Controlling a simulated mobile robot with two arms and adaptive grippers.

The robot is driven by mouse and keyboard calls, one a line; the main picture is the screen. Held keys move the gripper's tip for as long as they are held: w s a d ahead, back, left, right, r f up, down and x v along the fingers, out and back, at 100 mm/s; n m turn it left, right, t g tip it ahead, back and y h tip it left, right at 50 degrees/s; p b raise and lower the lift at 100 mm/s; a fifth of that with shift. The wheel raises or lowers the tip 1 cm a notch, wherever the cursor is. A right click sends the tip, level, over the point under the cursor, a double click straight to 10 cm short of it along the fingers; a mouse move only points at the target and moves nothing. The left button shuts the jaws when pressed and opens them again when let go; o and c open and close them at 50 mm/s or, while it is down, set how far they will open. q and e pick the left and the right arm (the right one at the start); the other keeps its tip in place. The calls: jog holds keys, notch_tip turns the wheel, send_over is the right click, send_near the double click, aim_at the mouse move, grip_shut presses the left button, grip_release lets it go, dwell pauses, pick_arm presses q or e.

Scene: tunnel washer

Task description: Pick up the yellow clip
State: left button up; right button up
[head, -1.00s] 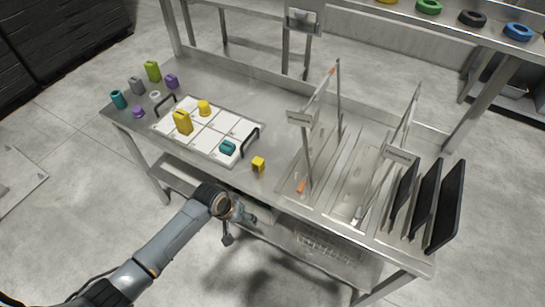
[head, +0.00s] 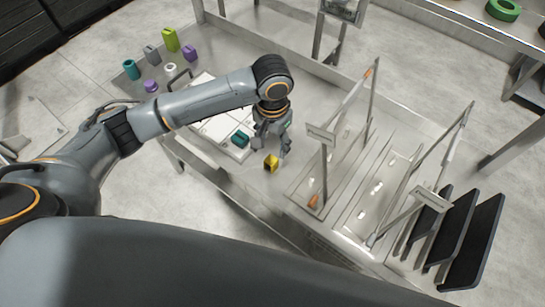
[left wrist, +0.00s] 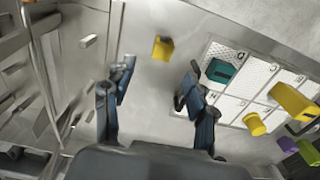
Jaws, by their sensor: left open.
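The yellow clip (head: 271,162), a small blocky piece, sits on the bare metal table near its front edge. It also shows in the left wrist view (left wrist: 163,48), ahead of the fingertips and roughly between their lines. My left gripper (head: 271,147) points down above the table, just behind the clip in the head view. In the left wrist view its two fingers (left wrist: 160,82) are spread apart with nothing between them. The clip appears apart from the fingers. My right gripper is not in view.
A white compartment tray (head: 215,128) holds a teal piece (head: 240,139); yellow pieces on it (left wrist: 255,124) show in the left wrist view. Upright posts and a rack (head: 322,134) stand right of the clip, with black panels (head: 470,245) beyond. Several coloured pieces stand at the back left.

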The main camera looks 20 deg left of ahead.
aim_at(271, 159)
pick_arm(q)
notch_tip(271, 159, down, 3)
jog(key=shift+s+f, duration=0.1)
jog(key=f, duration=0.2)
jog(key=f+p, duration=0.1)
jog(key=shift+w+a, duration=0.15)
jog(key=shift+w, duration=0.1)
notch_tip(271, 159, down, 3)
jog(key=shift+a+r, duration=0.1)
jog(key=shift+r, duration=0.1)
jog(key=shift+f+p, duration=0.3)
jog(key=shift+f, duration=0.35)
jog(key=c, duration=0.9)
jog(key=shift+c, duration=0.7)
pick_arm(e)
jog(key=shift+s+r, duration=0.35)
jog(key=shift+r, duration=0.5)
